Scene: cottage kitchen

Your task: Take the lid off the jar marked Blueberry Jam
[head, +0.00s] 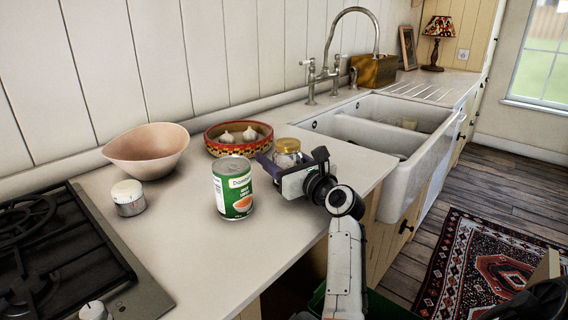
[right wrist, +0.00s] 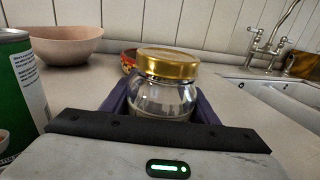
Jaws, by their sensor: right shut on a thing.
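A clear glass jar (right wrist: 160,101) with a gold lid (right wrist: 167,63) stands on the counter; the lid sits on its top. In the head view the gold lid (head: 287,145) shows just beyond my right gripper (head: 292,168). The gripper's dark fingers lie on either side of the glass body, below the lid, and it is shut on the jar. The jar looks upright and seems to rest on the counter. I see no readable label on it, so I cannot confirm the Blueberry Jam marking. My left gripper is not in view.
A green and white can (head: 233,187) stands close left of my right gripper. A red patterned bowl (head: 224,149) with garlic is behind. A pink bowl (head: 148,150), a small white-topped container (head: 128,198) and a hob (head: 50,255) are left. The sink (head: 400,125) is right.

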